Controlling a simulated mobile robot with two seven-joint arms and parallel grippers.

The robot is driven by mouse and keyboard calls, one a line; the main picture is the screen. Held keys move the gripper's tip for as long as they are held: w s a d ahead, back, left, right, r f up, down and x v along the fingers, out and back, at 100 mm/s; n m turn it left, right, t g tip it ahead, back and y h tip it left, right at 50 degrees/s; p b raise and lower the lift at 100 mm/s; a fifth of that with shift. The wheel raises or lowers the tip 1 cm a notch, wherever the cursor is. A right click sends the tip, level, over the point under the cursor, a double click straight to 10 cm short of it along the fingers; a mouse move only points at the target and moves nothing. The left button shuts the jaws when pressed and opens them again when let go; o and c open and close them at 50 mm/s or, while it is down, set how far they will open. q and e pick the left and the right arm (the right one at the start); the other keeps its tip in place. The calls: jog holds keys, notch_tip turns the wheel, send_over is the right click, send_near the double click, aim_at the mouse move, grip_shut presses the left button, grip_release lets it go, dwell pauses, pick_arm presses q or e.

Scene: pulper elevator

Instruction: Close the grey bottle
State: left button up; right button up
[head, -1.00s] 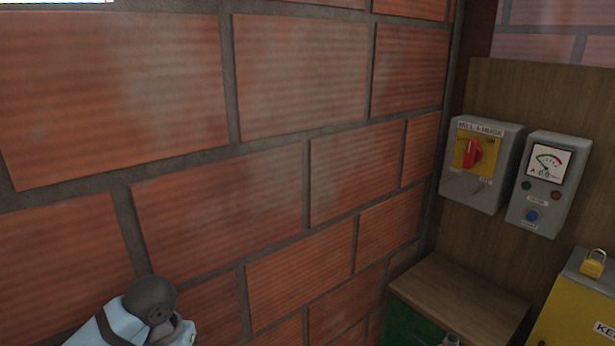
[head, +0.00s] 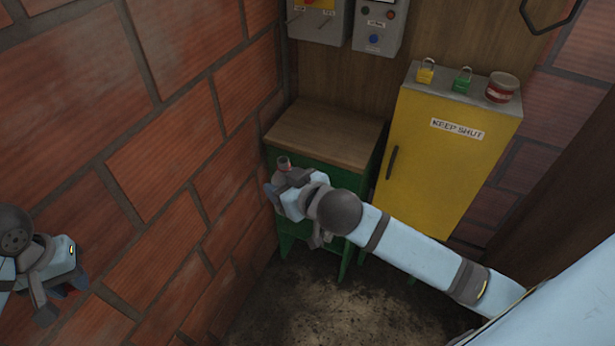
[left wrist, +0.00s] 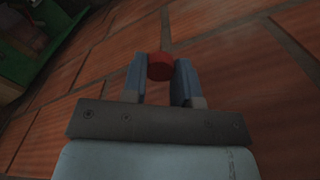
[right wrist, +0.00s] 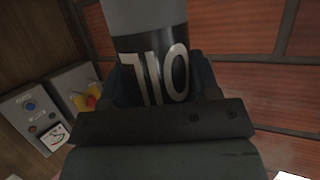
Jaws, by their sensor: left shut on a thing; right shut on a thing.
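The grey bottle (right wrist: 150,55), with a black band and pale "OIL" lettering, is between the fingers of my right gripper (right wrist: 158,85), which is shut on it. In the head view my right gripper (head: 283,180) is in front of the wooden-topped cabinet, and only a small part of the bottle (head: 284,163) shows above it. My left gripper (left wrist: 160,72) is shut on a small round red cap (left wrist: 160,66). In the head view my left gripper (head: 72,285) is at the far left by the brick wall, well apart from the bottle; the cap is hidden there.
A green cabinet with a wooden top (head: 325,135) stands in the corner. Right of it is a yellow cabinet (head: 440,165) marked "KEEP SHUT", with a yellow padlock (head: 426,72), a green padlock (head: 462,80) and a red-labelled tin (head: 501,88) on top. The brick wall (head: 150,160) bounds the left.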

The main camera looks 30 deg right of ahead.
jog(key=w+a+n+g+y, duration=0.1)
jog(key=w+a+n+y, duration=0.1)
jog(key=a, duration=0.3)
jog(key=w+a+n+g+y, duration=0.1)
jog(key=w+a+n+y, duration=0.2)
jog(key=a, duration=0.3)
jog(key=shift+a+r+g+y, duration=0.3)
jog(key=shift+r+g, duration=0.1)
